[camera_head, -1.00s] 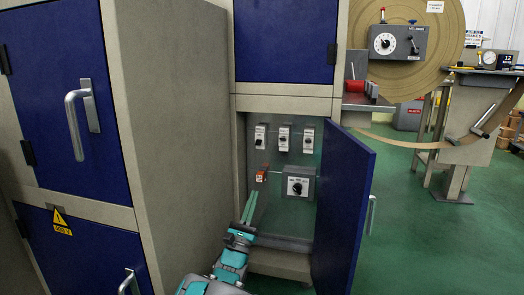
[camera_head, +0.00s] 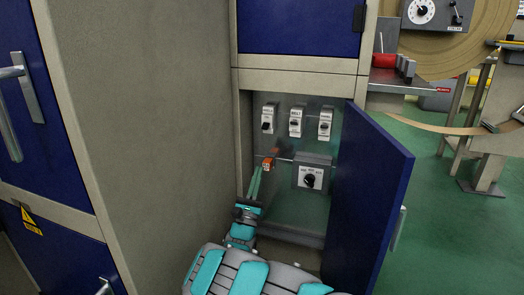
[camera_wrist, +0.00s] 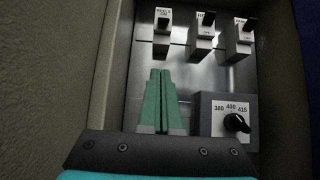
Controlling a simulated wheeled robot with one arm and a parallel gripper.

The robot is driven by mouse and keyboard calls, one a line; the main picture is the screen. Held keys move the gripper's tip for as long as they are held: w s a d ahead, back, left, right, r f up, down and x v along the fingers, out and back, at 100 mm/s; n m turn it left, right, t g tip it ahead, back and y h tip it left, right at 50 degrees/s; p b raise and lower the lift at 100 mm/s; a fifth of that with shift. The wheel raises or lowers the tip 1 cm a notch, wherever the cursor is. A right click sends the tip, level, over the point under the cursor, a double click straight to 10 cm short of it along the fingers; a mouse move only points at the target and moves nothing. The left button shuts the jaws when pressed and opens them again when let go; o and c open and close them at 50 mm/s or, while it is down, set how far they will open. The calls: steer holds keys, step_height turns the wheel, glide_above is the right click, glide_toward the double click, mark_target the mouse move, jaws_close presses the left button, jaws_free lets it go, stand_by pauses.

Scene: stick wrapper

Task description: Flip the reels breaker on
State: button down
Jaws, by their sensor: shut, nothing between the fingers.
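The reels breaker (camera_head: 268,117) is the leftmost of three white breakers in the top row of the open cabinet. In the wrist view the reels breaker (camera_wrist: 162,22), labelled "REELS", has a dark lever on its front; its exact position is hard to tell. My gripper (camera_head: 264,165) is inside the cabinet, below this breaker. In the wrist view my gripper (camera_wrist: 160,72) has its green fingers together, empty, pointing up at the breaker. A gap shows between the fingertips and the breaker.
Two similar breakers (camera_head: 295,121) (camera_head: 325,124) stand to the right. A grey box with a rotary knob (camera_head: 310,175) is below them, right of my fingers. A small orange part (camera_head: 267,163) shows at the fingertips. The blue door (camera_head: 370,190) stands open on the right.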

mark_target(266, 126)
steer(key=x, duration=0.6)
steer(key=s+r+b+x, duration=0.1)
steer(key=x, duration=0.3)
steer(key=shift+a+r, duration=0.15)
steer(key=shift+a, duration=0.15)
steer(key=shift+s+a+r, duration=0.1)
steer(key=shift+s+r, duration=0.15)
steer(key=shift+r, duration=0.25)
steer(key=shift+s+r, duration=0.3)
steer(key=shift+r, duration=0.25)
steer(key=shift+r, duration=0.1)
steer(key=shift+s+g+p, duration=0.1)
steer(key=shift+g+p, duration=0.25)
steer(key=shift+g, duration=0.15)
